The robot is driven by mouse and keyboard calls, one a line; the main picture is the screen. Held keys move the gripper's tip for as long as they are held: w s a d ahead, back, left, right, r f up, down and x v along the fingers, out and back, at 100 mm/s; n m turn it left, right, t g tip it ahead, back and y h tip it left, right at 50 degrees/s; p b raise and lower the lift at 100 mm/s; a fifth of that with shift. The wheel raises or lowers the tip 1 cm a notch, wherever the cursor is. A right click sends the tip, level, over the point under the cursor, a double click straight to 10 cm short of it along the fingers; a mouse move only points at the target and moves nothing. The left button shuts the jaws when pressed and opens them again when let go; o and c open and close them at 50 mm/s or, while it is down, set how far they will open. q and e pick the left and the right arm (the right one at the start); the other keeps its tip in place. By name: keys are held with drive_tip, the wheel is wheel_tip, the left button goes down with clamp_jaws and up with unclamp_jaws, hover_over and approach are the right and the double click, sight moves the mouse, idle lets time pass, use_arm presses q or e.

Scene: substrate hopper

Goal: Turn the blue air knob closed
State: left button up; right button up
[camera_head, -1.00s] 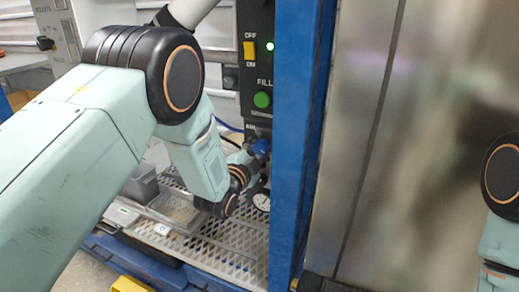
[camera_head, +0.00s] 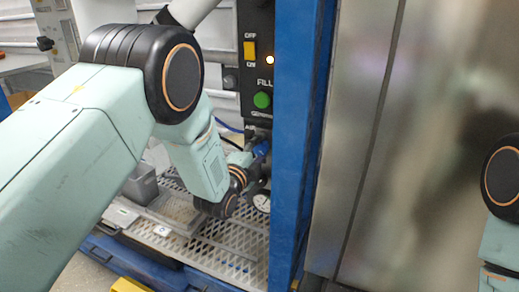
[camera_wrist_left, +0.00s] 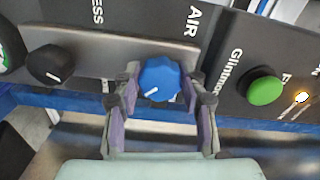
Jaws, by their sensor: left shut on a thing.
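The blue air knob (camera_wrist_left: 161,76) sits on a grey strip of the panel, beside the AIR lettering. Its white mark points to the lower left in the left wrist view. My left gripper (camera_wrist_left: 160,84) is shut on the knob, with one finger on each side of it. In the head view the knob (camera_head: 262,148) shows as a small blue piece below the black control panel, and my left wrist partly covers the area around it. Part of my right arm shows at the right edge of the head view, with its gripper out of frame.
A black knob (camera_wrist_left: 50,65) is beside the blue one. A gauge (camera_head: 262,201) hangs below. A blue post (camera_head: 299,150) stands close right.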

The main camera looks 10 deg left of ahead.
use_arm(q)
drive_tip(key=o, duration=1.2)
drive_tip(key=shift+c, duration=0.2)
drive_tip(key=shift+s, duration=0.1)
drive_tip(key=s+a, duration=0.2)
drive_tip(key=s, duration=0.9)
drive_tip(key=shift+s+a, duration=0.15)
drive_tip(key=shift+s, duration=0.15)
